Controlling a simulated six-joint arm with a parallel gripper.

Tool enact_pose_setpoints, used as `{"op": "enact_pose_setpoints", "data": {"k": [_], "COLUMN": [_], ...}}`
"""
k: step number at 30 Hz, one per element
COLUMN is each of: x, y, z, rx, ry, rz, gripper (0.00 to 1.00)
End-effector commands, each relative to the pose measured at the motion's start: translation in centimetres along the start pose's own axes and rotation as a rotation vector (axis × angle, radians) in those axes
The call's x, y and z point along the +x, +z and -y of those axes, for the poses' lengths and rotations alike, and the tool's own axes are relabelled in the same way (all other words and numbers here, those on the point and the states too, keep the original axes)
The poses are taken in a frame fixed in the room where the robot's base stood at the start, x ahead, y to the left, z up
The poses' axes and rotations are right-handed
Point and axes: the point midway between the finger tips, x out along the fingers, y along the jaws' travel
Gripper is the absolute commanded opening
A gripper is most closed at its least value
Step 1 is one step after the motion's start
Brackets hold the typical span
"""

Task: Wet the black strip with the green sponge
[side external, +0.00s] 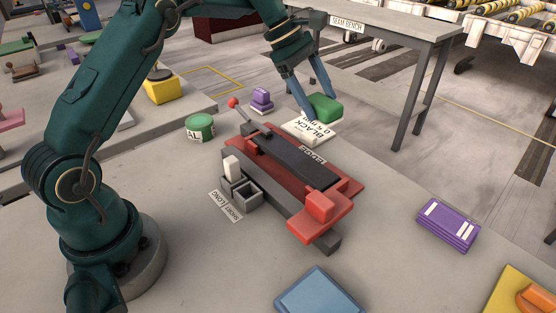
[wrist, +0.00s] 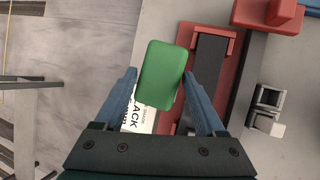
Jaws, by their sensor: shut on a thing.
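The green sponge (side external: 326,107) is a rounded block, held between the blue fingers of my gripper (side external: 318,104). In the wrist view the sponge (wrist: 160,74) sits between the fingertips of my gripper (wrist: 160,76). It is over or beside a white card (side external: 304,133) marked BLACK; I cannot tell whether it touches the card. The black strip (side external: 299,157) lies along a red fixture (side external: 340,184) in front of the sponge. In the wrist view the strip (wrist: 206,78) is right of the sponge, apart from it in the picture.
A lever with a red knob (side external: 233,102) rises at the fixture's far left. Grey bins (side external: 244,193) with a white block stand on its left.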

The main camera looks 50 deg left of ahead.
Motion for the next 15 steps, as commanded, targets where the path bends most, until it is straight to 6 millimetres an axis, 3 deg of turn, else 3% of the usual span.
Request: {"op": "enact_pose_setpoints", "data": {"k": [6,15], "x": [-1.0,-3.6], "y": [4.5,7.4], "z": [6.4,14.0], "rx": [0.48,1.062], "ry": [-0.264,-0.574], "rz": [0.128,0.273], "gripper": [0.28,0.28]}}
